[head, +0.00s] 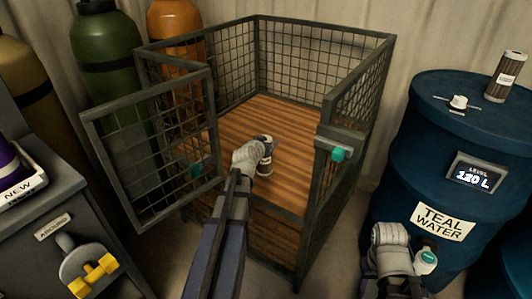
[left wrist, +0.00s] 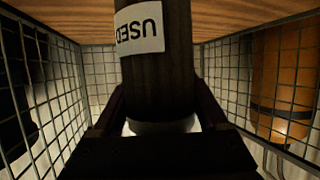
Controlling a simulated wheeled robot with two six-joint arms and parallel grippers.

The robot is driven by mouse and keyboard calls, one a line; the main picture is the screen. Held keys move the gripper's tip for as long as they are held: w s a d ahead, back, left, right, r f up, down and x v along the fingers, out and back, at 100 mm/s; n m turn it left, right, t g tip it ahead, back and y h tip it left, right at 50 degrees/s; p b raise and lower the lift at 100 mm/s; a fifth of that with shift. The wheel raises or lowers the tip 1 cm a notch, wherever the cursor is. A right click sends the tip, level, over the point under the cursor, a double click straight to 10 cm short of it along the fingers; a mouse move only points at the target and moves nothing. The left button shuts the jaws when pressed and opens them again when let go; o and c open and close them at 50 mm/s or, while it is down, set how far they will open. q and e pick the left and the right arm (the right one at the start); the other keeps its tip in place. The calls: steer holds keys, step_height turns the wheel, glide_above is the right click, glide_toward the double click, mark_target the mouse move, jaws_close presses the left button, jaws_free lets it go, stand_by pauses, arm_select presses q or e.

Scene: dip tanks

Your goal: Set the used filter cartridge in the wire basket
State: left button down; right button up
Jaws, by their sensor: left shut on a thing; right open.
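The wire basket (head: 387,48) is a cage of dark mesh with a slatted wooden floor (head: 285,115), and its gate (head: 150,150) stands open on the left. My left gripper (head: 262,148) reaches in through the open front, shut on the used filter cartridge (head: 266,166). In the left wrist view the dark cartridge (left wrist: 157,85) is between my fingers, with a white USED label, against the basket floor. I cannot tell whether it touches the floor. My right gripper (head: 390,235) is open in front of the blue drum, outside the basket.
A blue TEAL WATER drum (head: 400,150) stands right of the basket, with a brown cartridge (head: 508,75) on its lid. A grey cabinet (head: 70,205) with a NEW tray (head: 25,190) is at left. Green (head: 105,50) and orange (head: 180,22) gas cylinders stand behind the gate.

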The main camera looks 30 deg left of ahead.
arm_select(q)
steer(key=shift+f+b, duration=1.4)
steer(key=shift+f, duration=0.35)
steer(key=shift+f, duration=0.15)
jaws_free()
